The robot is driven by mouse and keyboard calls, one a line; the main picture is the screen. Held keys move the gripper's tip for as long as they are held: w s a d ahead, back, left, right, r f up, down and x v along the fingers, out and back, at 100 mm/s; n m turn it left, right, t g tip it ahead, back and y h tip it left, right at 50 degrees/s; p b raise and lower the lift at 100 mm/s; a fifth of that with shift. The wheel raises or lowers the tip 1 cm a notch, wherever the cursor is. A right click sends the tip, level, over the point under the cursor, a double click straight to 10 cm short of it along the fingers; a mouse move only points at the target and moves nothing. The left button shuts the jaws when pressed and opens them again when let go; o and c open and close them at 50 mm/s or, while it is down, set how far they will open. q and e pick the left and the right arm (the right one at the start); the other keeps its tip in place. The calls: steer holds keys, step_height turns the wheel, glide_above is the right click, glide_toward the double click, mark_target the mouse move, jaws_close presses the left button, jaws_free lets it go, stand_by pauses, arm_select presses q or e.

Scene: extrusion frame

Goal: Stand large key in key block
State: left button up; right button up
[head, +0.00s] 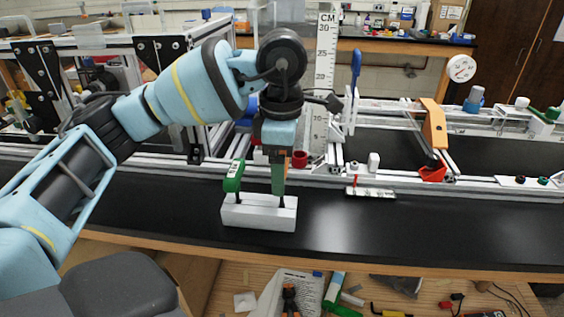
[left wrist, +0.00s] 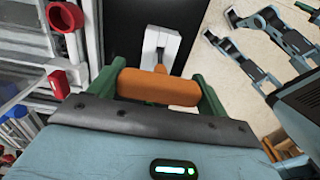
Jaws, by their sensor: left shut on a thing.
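The white key block (head: 258,213) lies on the black tabletop below my left gripper. It also shows at the top of the left wrist view (left wrist: 149,45). A key with a green handle (head: 234,177) stands upright in its left end. My left gripper (head: 278,187) is over the block's right end, pointing down. Its green fingers (left wrist: 158,88) are shut on the orange handle of the large key (left wrist: 160,90). In the head view the fingers hide most of this key. A dark shaft shows below them at the block's top; how deep it sits I cannot tell. My right gripper is not in view.
An aluminium extrusion frame (head: 330,180) runs behind the block. A red round part (head: 299,159) and a small metal plate with pegs (head: 370,193) are nearby. An upright ruler (head: 323,80) stands behind. The tabletop right of the block is clear. Tools lie on a wooden shelf below.

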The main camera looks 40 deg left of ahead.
mark_target(282, 199)
arm_select(q)
steer(key=shift+f+b, duration=0.8)
steer(key=shift+f, duration=1.1)
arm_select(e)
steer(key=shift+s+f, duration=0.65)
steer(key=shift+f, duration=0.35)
arm_select(q)
steer(key=o, duration=1.2)
steer(key=shift+r, duration=0.35)
step_height(282, 199, up, 7)
steer(key=shift+r+p, duration=0.1)
steer(key=shift+p, duration=0.5)
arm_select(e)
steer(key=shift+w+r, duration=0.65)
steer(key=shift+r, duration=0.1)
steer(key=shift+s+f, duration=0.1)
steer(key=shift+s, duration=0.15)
